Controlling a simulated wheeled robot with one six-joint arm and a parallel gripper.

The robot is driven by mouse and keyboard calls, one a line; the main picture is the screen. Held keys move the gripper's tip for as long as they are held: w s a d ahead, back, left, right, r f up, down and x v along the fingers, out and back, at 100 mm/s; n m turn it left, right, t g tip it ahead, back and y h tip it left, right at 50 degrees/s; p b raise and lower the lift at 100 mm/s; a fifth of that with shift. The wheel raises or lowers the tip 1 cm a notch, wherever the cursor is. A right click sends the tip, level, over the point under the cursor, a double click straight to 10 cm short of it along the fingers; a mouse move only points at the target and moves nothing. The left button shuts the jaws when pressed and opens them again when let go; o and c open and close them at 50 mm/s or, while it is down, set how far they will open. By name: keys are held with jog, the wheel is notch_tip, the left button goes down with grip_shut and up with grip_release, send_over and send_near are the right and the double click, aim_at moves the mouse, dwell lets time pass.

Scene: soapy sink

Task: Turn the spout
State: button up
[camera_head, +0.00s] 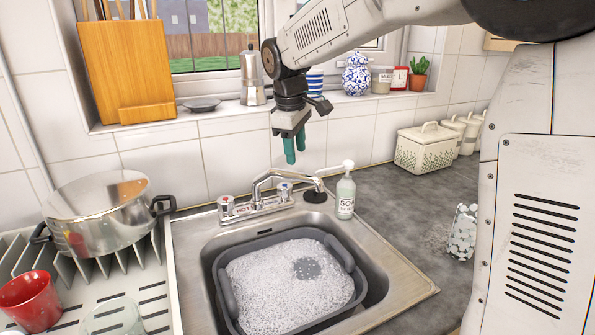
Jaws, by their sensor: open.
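The chrome tap's spout (292,174) arches up from between a red-marked tap handle (226,205) and a blue-marked tap handle (285,191) at the back of the sink. Its outlet end points to the right, near the black plug. My gripper (294,151) hangs just above the spout with its teal fingers pointing down. It is open and empty, and looks apart from the spout. How far it is from the spout in depth I cannot tell.
A grey basin of suds (245,245) sits in the steel sink (188,248). A soap bottle (345,196) stands right of the spout. A steel pot (100,220) and red mug (30,300) are on the left rack. The windowsill (185,118) holds a moka pot (251,75) and jars.

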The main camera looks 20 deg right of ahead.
aim_at(298, 173)
jog(key=f, duration=0.4)
jog(key=w+d+f, duration=0.1)
jog(key=f, duration=0.1)
jog(key=shift+f, duration=0.35)
grip_shut()
jog(key=shift+s, duration=0.1)
